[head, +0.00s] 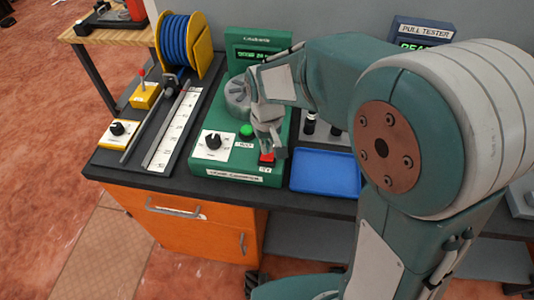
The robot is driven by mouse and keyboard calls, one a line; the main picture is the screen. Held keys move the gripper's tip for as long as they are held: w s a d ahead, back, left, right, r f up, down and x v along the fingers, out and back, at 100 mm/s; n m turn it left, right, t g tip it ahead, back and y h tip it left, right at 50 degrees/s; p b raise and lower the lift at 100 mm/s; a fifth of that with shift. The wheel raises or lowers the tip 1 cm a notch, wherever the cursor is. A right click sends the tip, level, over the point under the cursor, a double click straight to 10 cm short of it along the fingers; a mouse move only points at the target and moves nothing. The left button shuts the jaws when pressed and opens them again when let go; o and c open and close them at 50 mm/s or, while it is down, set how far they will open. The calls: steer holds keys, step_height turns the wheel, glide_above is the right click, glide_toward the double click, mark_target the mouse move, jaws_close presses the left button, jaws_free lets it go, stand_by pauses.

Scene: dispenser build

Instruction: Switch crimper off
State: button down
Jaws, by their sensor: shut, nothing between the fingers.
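The crimper (205,172) is a green box on the dark bench, with a small lit display on its raised back part. Its front panel bears a black knob (213,141) on a white plate, a round green button (246,130) and a red switch (267,158) near the front right corner. My gripper (268,150) is shut and empty, pointing down right over the red switch. Its tips look at or just above the switch; I cannot tell whether they touch. The gripper and wrist hide part of the panel's right side.
A blue tray (325,173) lies right of the crimper. To the left are a white ruler strip (172,130), a yellow box with a black knob (118,132), another yellow box (146,96) and a blue wire spool (178,45). A pull tester (422,32) stands behind my arm.

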mark_target(267, 156)
steer(key=shift+f, duration=1)
stand_by(0.6)
steer(key=shift+r, duration=3.5)
steer(key=s+d+r+m+t, duration=0.2)
steer(key=s+d+r, duration=0.2)
steer(key=s+d, duration=0.3)
steer(key=s+d+r+m+t, duration=0.1)
steer(key=s+d+r+t, duration=0.2)
steer(key=s+d, duration=0.3)
steer(key=s+r, duration=0.1)
steer(key=s, duration=0.2)
steer(key=shift+d+m+t, duration=0.3)
steer(key=shift+d+m, duration=0.1)
steer(key=shift+w, duration=0.15)
